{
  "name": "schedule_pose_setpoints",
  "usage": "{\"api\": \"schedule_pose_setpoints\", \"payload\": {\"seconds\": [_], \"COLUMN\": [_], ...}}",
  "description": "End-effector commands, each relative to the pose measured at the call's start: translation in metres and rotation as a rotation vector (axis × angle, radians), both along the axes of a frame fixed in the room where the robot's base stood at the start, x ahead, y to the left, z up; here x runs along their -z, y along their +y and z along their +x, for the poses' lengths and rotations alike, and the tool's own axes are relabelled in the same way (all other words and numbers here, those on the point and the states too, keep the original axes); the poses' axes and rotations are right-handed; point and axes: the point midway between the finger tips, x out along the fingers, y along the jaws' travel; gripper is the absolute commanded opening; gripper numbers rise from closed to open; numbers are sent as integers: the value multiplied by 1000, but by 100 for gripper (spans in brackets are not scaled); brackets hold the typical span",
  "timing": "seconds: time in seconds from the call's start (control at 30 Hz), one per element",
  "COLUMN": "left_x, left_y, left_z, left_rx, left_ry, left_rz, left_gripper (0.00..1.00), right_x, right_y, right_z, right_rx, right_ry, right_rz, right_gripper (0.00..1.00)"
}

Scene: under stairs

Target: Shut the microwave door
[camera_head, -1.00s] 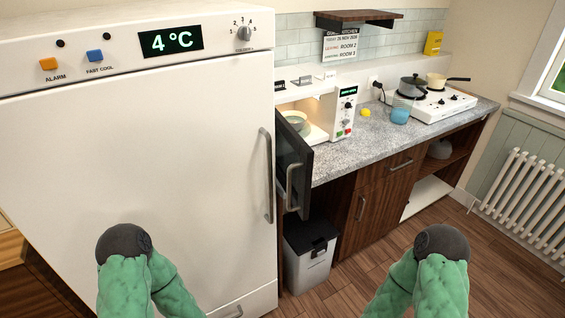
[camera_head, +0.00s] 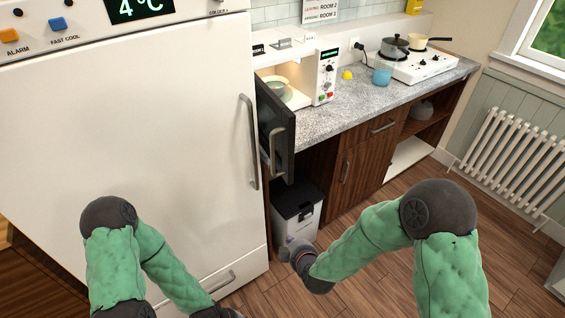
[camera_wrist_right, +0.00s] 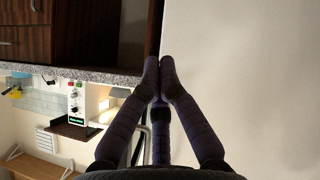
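The white microwave (camera_head: 325,75) stands on the counter with its door (camera_head: 278,125) swung open towards me, beside the fridge. The dark door has a vertical grey handle (camera_head: 272,152). A bowl (camera_head: 277,89) sits inside the lit cavity. My right gripper (camera_head: 290,250) is low in front of the bin, below the door and apart from it. In the right wrist view its fingertips (camera_wrist_right: 158,65) are together with nothing visible between them. The microwave also shows there, upside down (camera_wrist_right: 76,98). My left arm runs out of the bottom edge, so its gripper is hidden.
The large white fridge (camera_head: 150,130) fills the left, close to the door's edge. A bin (camera_head: 298,212) stands under the counter (camera_head: 350,108). A hob with pots (camera_head: 420,65) and a blue cup (camera_head: 382,75) are further right. The floor at right is free.

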Motion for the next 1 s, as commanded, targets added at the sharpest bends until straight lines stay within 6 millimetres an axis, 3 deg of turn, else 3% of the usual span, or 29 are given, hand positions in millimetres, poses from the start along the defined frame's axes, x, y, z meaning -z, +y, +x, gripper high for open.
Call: {"api": "schedule_pose_setpoints", "payload": {"seconds": [0.03, 0.3, 0.5, 0.6, 0.77, 1.0], "left_x": [-1, -3, -4, -4, -1, 10], "left_y": [0, 0, 0, 0, 0, 0], "left_z": [0, 0, 0, 0, 0, 0], "left_rx": [0, 0, 0, 0, 0, 0], "left_ry": [0, 0, 0, 0, 0, 0], "left_rz": [0, 0, 0, 0, 0, 0], "left_gripper": [40, 40, 40, 40, 40, 40], "right_x": [-25, -139, -195, -208, -212, -210], "right_y": [6, 30, 39, 40, 41, 45], "right_z": [8, 28, 24, 22, 28, 64], "right_rx": [-42, -170, -179, -176, -172, -171], "right_ry": [-91, -512, -698, -738, -752, -751], "right_rz": [-60, -433, -639, -691, -714, -713], "right_gripper": [0, 0, 0, 0, 0, 0]}}
